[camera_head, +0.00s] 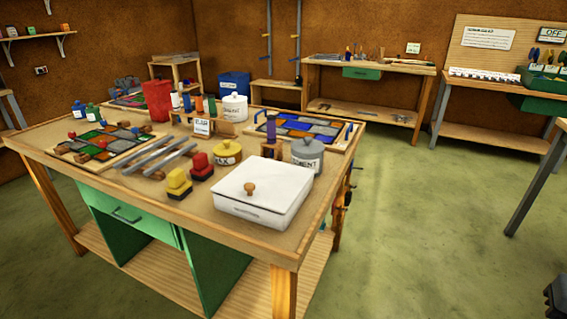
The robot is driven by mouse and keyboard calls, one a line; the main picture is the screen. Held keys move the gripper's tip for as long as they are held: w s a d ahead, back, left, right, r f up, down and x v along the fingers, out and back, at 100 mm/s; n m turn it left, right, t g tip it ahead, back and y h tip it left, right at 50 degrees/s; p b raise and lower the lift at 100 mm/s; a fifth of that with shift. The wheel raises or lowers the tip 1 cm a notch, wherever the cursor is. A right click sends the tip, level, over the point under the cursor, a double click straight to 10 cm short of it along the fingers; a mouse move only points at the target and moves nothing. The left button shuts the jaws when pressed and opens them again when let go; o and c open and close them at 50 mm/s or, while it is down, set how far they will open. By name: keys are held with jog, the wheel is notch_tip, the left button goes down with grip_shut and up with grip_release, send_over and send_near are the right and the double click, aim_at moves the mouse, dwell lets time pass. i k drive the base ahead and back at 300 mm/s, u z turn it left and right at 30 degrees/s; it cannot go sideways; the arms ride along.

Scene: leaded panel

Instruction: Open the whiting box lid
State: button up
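The whiting box is a white, square, low box (240,208) on the near right corner of the wooden bench, with small dark lettering on its front that I cannot read. Its flat white lid (285,190) is on it and looks shut. A round wooden knob (250,189) stands on the lid, left of its middle. My gripper is not seen with certainty. A dark shape is cut off at the lower right corner, and I cannot tell what it is.
The bench top (130,190) has glass panels further back. Green floor right of the bench is clear.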

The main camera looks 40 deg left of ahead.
aim_at(272, 185)
jog(key=u, duration=0.05)
jog(key=i, duration=0.6)
jog(key=u, duration=1)
jog(key=i, duration=0.6)
jog(key=u, duration=0.7)
